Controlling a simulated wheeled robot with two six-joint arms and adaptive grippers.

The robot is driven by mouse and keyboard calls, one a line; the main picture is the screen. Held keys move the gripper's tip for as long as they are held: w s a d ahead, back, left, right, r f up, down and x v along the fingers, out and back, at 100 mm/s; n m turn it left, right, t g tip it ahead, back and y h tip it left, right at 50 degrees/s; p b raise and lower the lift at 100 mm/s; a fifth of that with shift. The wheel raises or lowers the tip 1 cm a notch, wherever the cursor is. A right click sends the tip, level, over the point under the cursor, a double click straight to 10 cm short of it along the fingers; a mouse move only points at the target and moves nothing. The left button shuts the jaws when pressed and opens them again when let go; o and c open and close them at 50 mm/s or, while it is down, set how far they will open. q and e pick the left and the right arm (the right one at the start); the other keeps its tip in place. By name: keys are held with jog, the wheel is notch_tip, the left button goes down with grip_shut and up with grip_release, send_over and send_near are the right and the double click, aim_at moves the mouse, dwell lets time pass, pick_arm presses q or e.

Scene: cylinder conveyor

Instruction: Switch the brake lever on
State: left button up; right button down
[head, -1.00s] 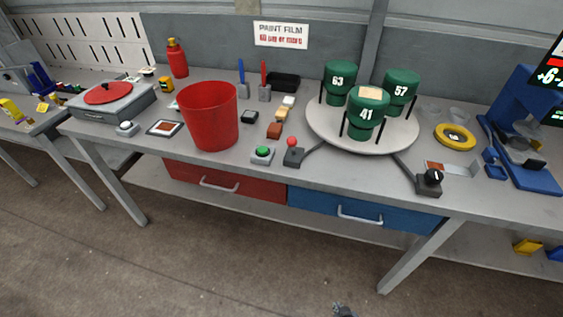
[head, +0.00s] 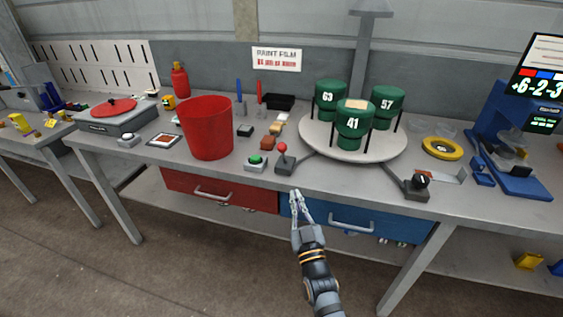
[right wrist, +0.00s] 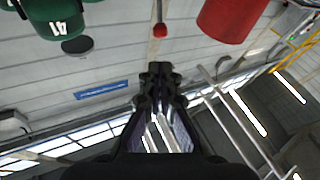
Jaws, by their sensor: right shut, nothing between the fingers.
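The brake lever (head: 283,152) is a small lever with a red ball knob on a dark base at the front edge of the table. It stands upright, and its base is joined to the round turntable. My right gripper (head: 298,192) is shut and empty, just below and in front of the lever, apart from it, before the blue drawer. In the right wrist view the red knob (right wrist: 160,30) is ahead of the shut fingertips (right wrist: 160,70), with a gap between. My left gripper is not in view.
A green button (head: 255,161) sits just left of the lever, and a red bucket (head: 206,130) farther left. The turntable (head: 395,150) behind holds green canisters 63, 41 and 57. A black knob box (head: 415,190) is at the right front.

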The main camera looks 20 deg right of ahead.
jog(key=shift+w+b, duration=1.2)
jog(key=shift+b, duration=0.3)
jog(key=p, duration=0.5)
send_near(284, 149)
jog(key=x, duration=0.6)
jog(key=shift+w+f, duration=0.3)
jog(key=shift+w, duration=0.2)
jog(key=r+p, duration=0.1)
jog(key=p, duration=0.2)
jog(key=shift+w, duration=0.1)
jog(key=shift+d+g+p, duration=0.1)
jog(key=shift+g+p, duration=0.2)
jog(key=shift+p, duration=0.05)
jog(key=w+d+r+m+g+p, duration=0.2)
jog(key=w+d+p, duration=0.3)
jog(key=p, duration=1)
jog(key=shift+w+r+g+p, duration=0.35)
jog(key=shift+w+g, duration=0.35)
jog(key=shift+w, duration=0.65)
